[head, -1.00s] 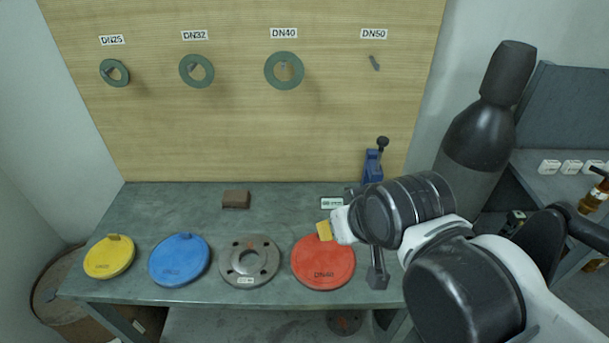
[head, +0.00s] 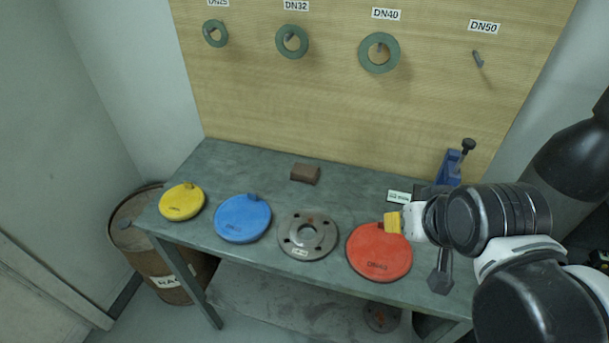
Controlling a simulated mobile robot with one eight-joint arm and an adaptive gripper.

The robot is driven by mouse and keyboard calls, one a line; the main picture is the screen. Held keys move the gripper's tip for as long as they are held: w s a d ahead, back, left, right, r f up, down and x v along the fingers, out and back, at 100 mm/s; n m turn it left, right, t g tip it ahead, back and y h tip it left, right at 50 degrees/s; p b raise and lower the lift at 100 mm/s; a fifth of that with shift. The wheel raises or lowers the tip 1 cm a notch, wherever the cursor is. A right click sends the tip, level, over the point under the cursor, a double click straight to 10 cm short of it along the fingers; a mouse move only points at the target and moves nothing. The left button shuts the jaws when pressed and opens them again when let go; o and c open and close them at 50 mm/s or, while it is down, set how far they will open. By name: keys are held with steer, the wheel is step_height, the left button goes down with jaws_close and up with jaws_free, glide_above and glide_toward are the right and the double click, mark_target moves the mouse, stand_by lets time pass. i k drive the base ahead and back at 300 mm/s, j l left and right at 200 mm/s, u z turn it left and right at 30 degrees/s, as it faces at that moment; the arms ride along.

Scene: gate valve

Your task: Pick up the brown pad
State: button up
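The brown pad (head: 305,173) is a small dark brown block. It lies on the grey-green bench toward its back edge, behind the gap between the blue disc and the grey flange. My gripper (head: 402,222) is at the right, over the back edge of the red disc (head: 380,255), well to the right of the pad and nearer the front. A small yellow piece (head: 392,223) shows at its tip; I cannot tell whether it is held or part of the gripper. The fingers are too small and turned away to read. Nothing touches the pad.
A yellow disc (head: 182,202), a blue disc (head: 243,218) and a grey flange (head: 308,236) lie along the front. A blue tool (head: 452,166) stands at the back right. Green rings hang on the wooden board (head: 330,95). Bench around the pad is clear.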

mark_target(301, 173)
steer(key=i+j, duration=0.1)
steer(key=j, duration=0.35)
steer(key=i+j, duration=0.15)
steer(key=j, duration=0.25)
steer(key=i+j, duration=0.1)
steer(key=j, duration=0.35)
steer(key=i+j, duration=0.1)
steer(key=j, duration=0.35)
steer(key=l+z, duration=0.05)
